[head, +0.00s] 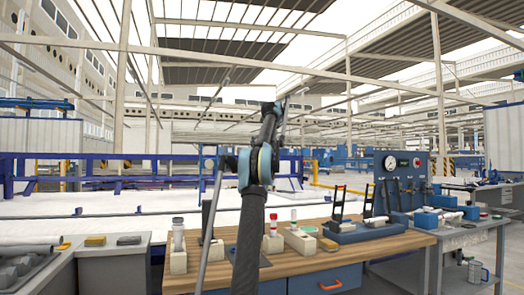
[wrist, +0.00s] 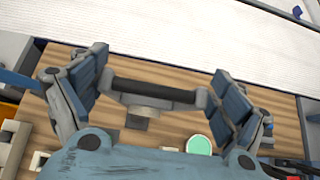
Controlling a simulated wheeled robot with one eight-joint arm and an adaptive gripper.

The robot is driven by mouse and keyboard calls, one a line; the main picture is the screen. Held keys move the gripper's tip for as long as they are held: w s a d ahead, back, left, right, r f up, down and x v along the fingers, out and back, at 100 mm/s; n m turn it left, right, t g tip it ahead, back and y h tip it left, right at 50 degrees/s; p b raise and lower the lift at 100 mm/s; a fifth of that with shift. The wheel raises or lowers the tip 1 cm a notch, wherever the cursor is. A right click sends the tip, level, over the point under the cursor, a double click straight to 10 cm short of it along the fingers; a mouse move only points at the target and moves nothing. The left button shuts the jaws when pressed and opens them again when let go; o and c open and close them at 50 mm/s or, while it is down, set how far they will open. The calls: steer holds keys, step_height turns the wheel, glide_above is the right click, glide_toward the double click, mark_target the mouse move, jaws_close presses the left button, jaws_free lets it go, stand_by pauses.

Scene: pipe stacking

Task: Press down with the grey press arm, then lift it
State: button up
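My gripper (wrist: 159,61) is open in the wrist view, its two blue-grey padded fingers spread apart. A dark handle bar (wrist: 155,95) with grey ends, apparently part of the grey press arm, lies crosswise between the fingers. I cannot tell whether the fingers touch it. In the head view a long grey bar (head: 212,222), seemingly the press arm, rises steeply beside my arm, left of it. My arm covers part of the press, and the gripper's fingers are hard to make out there.
The wooden workbench (head: 330,264) holds a capped vial in a block (head: 178,238) on the left and a red-capped vial (head: 273,224) on the right. A blue gauge panel (head: 402,175) stands further right. Pipes (head: 25,262) lie on a grey table at the left.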

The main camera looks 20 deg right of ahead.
steer(key=shift+s+a, duration=0.1)
steer(key=shift+a, duration=0.15)
steer(key=shift+r, duration=0.1)
steer(key=d+v, duration=0.1)
steer(key=v, duration=1)
steer(key=shift+s+a+r, duration=0.2)
steer(key=shift+s+a, duration=0.1)
steer(key=shift+a, duration=0.15)
